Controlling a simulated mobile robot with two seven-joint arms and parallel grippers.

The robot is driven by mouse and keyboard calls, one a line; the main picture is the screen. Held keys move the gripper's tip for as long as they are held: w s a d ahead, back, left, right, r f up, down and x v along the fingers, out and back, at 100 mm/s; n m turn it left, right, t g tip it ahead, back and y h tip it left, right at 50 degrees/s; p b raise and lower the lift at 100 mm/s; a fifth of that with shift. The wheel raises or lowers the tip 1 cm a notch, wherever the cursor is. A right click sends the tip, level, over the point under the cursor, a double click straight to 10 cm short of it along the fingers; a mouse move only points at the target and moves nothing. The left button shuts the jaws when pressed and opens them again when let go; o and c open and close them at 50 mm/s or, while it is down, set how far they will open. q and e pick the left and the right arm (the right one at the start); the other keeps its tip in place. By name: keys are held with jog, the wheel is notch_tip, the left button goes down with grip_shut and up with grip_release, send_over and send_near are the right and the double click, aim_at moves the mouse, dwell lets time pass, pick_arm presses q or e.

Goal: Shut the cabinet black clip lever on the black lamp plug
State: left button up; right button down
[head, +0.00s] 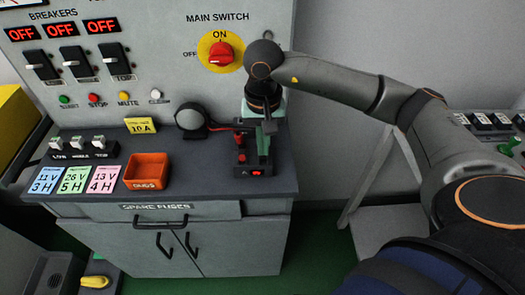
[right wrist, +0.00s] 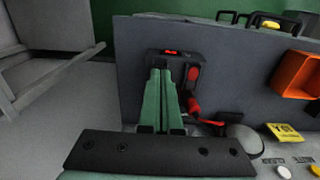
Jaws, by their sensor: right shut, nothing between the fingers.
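The black clip terminal (head: 241,171) sits at the right end of the cabinet's grey shelf, with a red switch (head: 257,171) on its front. It also shows in the right wrist view (right wrist: 178,52). My right gripper (head: 266,148) points down at the clip's right-hand side. In the right wrist view its green fingers (right wrist: 161,72) are together, with nothing seen between them. They hide much of that side, so the black lever and black plug cannot be made out. Red parts (right wrist: 194,106) show on the other side, beside a lead to the round lamp (right wrist: 243,139). My left gripper is out of view.
The upright panel with the red main switch (head: 221,54) rises close behind.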

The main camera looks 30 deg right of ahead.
jog(key=shift+f+b, duration=1.05)
dwell(0.7)
jog(key=shift+r+p, duration=1.5)
jog(key=shift+r, duration=1.05)
jog(key=shift+s+f, duration=0.1)
